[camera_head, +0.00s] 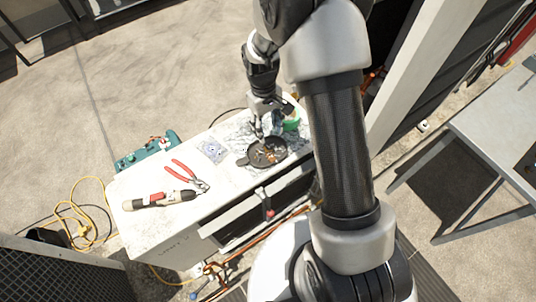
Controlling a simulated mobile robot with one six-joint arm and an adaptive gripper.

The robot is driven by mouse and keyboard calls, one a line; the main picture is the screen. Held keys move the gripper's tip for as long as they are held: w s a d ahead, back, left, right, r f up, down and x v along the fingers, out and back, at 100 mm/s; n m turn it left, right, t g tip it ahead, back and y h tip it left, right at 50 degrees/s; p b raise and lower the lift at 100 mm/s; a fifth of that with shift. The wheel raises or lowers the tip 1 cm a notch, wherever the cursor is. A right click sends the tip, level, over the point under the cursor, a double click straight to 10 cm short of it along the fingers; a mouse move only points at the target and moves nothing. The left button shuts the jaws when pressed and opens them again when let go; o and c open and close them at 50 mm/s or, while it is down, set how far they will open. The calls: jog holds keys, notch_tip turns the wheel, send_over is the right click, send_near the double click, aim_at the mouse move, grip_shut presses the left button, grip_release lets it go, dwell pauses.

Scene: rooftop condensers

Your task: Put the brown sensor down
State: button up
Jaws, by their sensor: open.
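My gripper (264,124) points down just behind a round black dish (248,160) on the white unit top. It is open, and I see nothing held between its fingers. The dish holds several small brownish and orange bits (268,154). I cannot tell whether one of them is the brown sensor, as they are too small here. A green container (291,124) stands right of my gripper, partly hidden by my arm.
Red-handled pliers (187,175) and a cream, red and black tool (160,199) lie on the left of the white top (145,226). A clear bag (212,150) lies between. A teal case (148,152) is behind. Yellow cable (72,215) lies on the ground at left.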

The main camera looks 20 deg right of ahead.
jog(key=b, duration=0.2)
send_over(269, 153)
jog(key=f, duration=0.6)
jog(key=shift+w+f, duration=0.3)
jog(key=shift+f, duration=0.1)
jog(key=shift+s+f+b, duration=0.1)
jog(key=shift+f+b, duration=0.6)
jog(key=shift+f, duration=2.35)
jog(key=shift+r, duration=0.1)
grip_shut()
